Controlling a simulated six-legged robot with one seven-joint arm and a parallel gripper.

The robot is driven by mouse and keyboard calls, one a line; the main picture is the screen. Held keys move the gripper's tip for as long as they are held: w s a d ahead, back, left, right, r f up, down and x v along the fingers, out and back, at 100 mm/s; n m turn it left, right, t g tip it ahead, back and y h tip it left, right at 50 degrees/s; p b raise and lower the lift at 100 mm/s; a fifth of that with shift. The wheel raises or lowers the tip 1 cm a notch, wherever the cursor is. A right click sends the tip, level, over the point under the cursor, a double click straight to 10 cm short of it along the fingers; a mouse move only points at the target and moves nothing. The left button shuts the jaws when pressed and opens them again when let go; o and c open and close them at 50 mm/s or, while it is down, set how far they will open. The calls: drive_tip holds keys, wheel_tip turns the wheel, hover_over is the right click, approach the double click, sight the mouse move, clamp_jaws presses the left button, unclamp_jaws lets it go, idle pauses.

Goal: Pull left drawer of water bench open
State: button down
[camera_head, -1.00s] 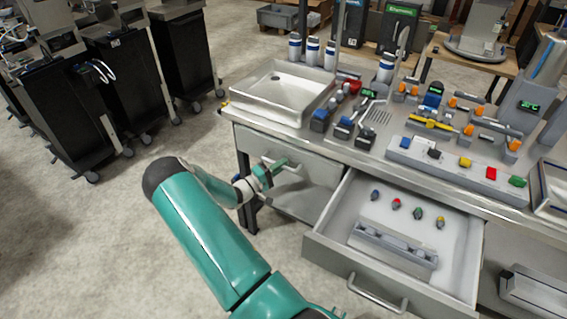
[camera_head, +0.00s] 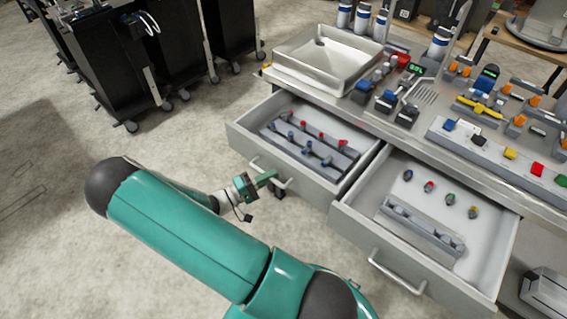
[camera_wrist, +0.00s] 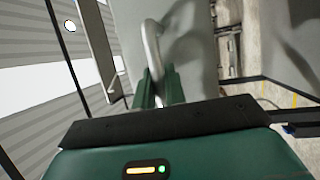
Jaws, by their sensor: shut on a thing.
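The left drawer (camera_head: 240,141) of the water bench (camera_head: 385,112) stands well open. Two grey racks with small blue and red fittings lie inside it. My gripper (camera_head: 272,178) is shut on the left drawer's bar handle (camera_head: 285,183), at the drawer's front. In the wrist view, the two green fingers (camera_wrist: 157,88) close around the metal handle (camera_wrist: 152,45), with the grey drawer front (camera_wrist: 188,60) behind it. The fingertips' exact contact is partly hidden in the camera_head view.
The right drawer (camera_head: 360,232) is also open, with a grey rack and several small coloured fittings inside. A sink (camera_head: 330,62) and valves stand on the bench top. Black wheeled cabinets (camera_head: 112,65) stand at the back left. The floor left of the bench is clear.

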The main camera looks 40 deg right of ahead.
drive_tip(key=shift+s+a, duration=0.1)
drive_tip(key=shift+a, duration=2.05)
drive_tip(key=c, duration=1.5)
unclamp_jaws()
drive_tip(key=shift+o, duration=0.2)
drive_tip(key=v, duration=1.3)
drive_tip(key=shift+a, duration=0.35)
drive_tip(key=shift+f, duration=0.1)
